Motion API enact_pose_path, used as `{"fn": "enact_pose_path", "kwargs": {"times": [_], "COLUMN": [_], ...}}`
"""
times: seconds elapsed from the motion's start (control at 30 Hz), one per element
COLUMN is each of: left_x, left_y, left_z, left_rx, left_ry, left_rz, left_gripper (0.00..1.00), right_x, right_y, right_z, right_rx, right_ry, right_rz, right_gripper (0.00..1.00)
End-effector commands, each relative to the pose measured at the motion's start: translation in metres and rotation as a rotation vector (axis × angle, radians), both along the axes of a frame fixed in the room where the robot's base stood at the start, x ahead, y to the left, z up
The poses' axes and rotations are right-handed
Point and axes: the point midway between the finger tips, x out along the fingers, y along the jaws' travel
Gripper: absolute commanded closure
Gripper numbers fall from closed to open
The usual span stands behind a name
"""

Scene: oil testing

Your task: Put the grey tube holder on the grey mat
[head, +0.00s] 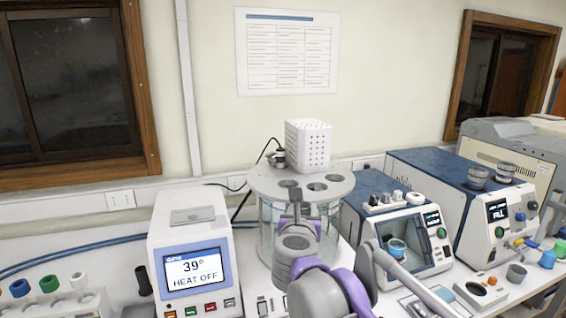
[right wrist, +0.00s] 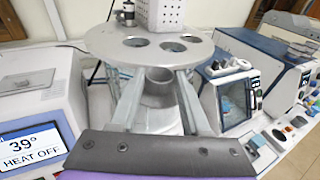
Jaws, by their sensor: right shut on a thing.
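My right gripper (head: 297,208) is in front of the round glass bath, below its lid, in the head view. In the right wrist view its two fingers (right wrist: 158,105) close around a grey, open-topped cylinder, which looks like the grey tube holder (right wrist: 157,88). The holder is upright, with its opening facing up. In the head view it is largely hidden by my gripper and arm. I cannot make out the grey mat for certain in either view. My left gripper is not in view.
The glass bath's grey lid (head: 330,197) has several holes and carries a white perforated box (head: 308,145). A heater unit reading 39° (head: 195,268) stands left. Blue-topped instruments (head: 440,180) stand right. A grey cup (head: 515,273) is at the far right. The bench is crowded.

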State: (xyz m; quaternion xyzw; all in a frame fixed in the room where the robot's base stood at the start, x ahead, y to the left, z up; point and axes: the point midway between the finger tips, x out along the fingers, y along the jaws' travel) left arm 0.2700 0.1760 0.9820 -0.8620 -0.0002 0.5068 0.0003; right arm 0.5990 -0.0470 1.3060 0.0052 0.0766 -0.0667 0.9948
Motion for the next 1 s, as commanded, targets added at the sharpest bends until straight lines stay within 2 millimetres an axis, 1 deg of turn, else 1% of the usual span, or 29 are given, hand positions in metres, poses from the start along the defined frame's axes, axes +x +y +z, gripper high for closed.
{"fn": "enact_pose_path", "kwargs": {"times": [0.03,0.17,0.2,0.27,0.3,0.37,0.4,0.6,0.7,0.8,0.9,1.0], "left_x": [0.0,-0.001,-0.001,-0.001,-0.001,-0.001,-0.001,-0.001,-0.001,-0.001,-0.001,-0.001], "left_y": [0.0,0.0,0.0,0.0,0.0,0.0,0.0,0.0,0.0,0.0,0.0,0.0], "left_z": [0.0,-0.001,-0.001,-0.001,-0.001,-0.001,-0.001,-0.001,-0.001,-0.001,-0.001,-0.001], "left_rx": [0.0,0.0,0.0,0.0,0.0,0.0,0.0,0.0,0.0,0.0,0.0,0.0], "left_ry": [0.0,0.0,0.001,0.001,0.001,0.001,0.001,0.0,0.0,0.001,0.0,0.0], "left_rz": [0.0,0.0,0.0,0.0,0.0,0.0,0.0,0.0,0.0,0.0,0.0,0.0], "left_gripper": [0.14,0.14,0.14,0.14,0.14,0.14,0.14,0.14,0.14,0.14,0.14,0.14], "right_x": [-0.006,-0.018,-0.022,-0.027,-0.03,-0.036,-0.038,-0.054,-0.06,-0.065,-0.068,-0.07], "right_y": [-0.01,-0.032,-0.039,-0.049,-0.055,-0.065,-0.071,-0.1,-0.111,-0.12,-0.126,-0.129], "right_z": [-0.022,-0.074,-0.09,-0.113,-0.128,-0.15,-0.165,-0.231,-0.259,-0.28,-0.294,-0.302], "right_rx": [0.0,0.0,-0.001,-0.001,-0.001,-0.001,-0.001,-0.002,-0.001,-0.001,-0.001,-0.001], "right_ry": [0.0,0.0,0.0,0.0,0.0,0.0,0.0,0.0,0.0,0.0,0.0,0.0], "right_rz": [-0.012,-0.04,-0.049,-0.063,-0.071,-0.084,-0.092,-0.128,-0.142,-0.153,-0.161,-0.166], "right_gripper": [1.0,1.0,1.0,1.0,1.0,1.0,1.0,1.0,1.0,1.0,1.0,1.0]}}
